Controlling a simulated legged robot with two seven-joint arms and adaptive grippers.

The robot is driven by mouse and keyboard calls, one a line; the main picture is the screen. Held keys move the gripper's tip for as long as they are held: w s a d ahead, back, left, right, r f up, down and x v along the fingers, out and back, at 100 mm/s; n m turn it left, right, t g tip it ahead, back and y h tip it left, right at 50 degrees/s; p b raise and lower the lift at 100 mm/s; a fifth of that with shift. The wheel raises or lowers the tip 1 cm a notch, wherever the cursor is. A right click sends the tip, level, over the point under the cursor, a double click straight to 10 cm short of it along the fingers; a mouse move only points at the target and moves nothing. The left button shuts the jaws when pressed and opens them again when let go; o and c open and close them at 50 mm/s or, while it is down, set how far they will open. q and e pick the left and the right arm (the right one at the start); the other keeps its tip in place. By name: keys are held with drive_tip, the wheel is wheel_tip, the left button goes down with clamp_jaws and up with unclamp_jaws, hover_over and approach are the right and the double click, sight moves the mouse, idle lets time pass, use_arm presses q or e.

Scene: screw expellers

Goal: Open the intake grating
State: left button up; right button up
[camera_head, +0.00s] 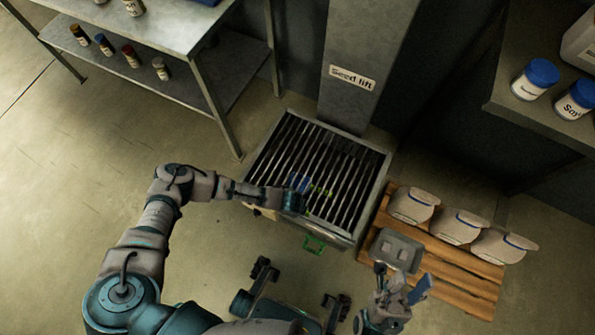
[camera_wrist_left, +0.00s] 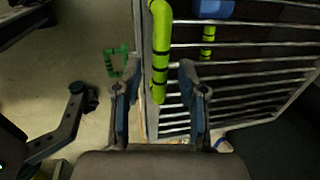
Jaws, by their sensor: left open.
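The intake grating (camera_head: 345,165), dark parallel bars in a metal frame, lies at the foot of the seed lift; its bars also fill the right of the left wrist view (camera_wrist_left: 262,92). A yellow-green handle bar with black bands (camera_wrist_left: 160,60) stands out over the grating's edge. My left gripper (camera_head: 299,196) is over the grating's left front part. In the left wrist view its fingers (camera_wrist_left: 157,80) are open, one either side of the bar, with no clear grip. A green handle (camera_head: 314,244) hangs on the front of the intake. My right gripper (camera_head: 403,278) has its fingers spread, right of the intake.
A pallet (camera_head: 455,275) with several white sacks (camera_head: 458,226) stands right of the intake. A grey box-like part (camera_head: 397,250) shows beside my right gripper; I cannot tell what it is. A metal shelf table (camera_head: 150,30) stands back left. The floor at left is clear.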

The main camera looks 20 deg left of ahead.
use_arm(q)
drive_tip(key=shift+d+r, duration=0.1)
drive_tip(key=c, duration=0.7)
drive_tip(key=shift+a, duration=0.25)
clamp_jaws()
